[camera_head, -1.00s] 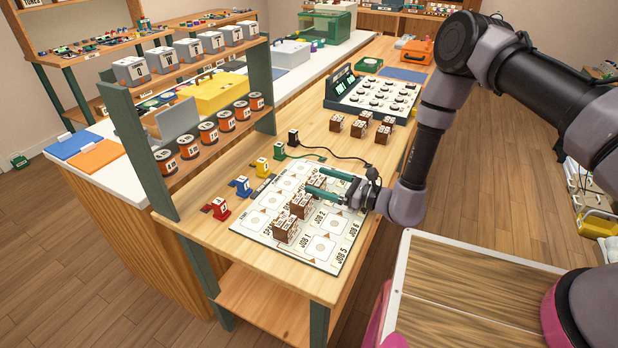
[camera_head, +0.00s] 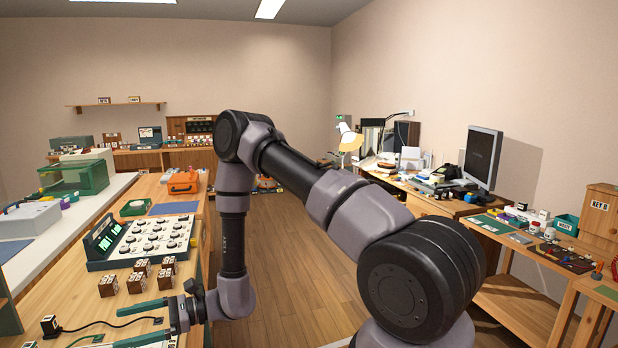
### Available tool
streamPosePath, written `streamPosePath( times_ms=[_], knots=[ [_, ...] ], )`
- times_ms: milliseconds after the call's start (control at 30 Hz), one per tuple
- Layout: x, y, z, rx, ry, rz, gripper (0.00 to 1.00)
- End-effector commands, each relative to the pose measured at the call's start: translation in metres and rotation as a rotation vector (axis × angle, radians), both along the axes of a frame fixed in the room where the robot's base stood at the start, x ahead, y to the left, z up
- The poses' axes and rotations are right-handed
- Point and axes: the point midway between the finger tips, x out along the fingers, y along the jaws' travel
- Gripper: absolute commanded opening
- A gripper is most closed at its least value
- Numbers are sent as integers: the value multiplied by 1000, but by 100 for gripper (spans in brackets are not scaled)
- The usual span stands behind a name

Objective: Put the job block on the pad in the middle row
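My gripper (camera_head: 116,327) is at the lower left of the head view, low over the wooden bench. Its two green fingers point left and stand apart, with no block visible between them. Several brown blocks with white markings (camera_head: 137,283) stand on the bench just beyond the gripper. I cannot read which of them, if any, is the job block. The job board with its pad rows is below the picture and out of view.
A dial panel (camera_head: 150,239) with a green display stands behind the blocks. A black plug (camera_head: 50,325) with a cable lies left of the gripper. An orange case (camera_head: 183,183) sits farther back. A desk with a monitor (camera_head: 481,163) is at the right. Open floor lies between.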

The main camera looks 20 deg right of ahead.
Motion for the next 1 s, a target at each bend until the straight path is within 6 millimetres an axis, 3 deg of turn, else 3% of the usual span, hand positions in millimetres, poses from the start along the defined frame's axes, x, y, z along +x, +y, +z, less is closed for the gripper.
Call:
streamPosePath(
  times_ms=[33,100,400,700,1000],
  knots=[
    [6,-6,33,0,-62,47,97],
    [5,-16,67,-16,-132,121,97],
    [-11,-85,182,-194,-462,363,97],
    [-33,-180,255,-524,-804,471,97],
    [-53,-285,312,-955,-1123,428,97]
  ],
)
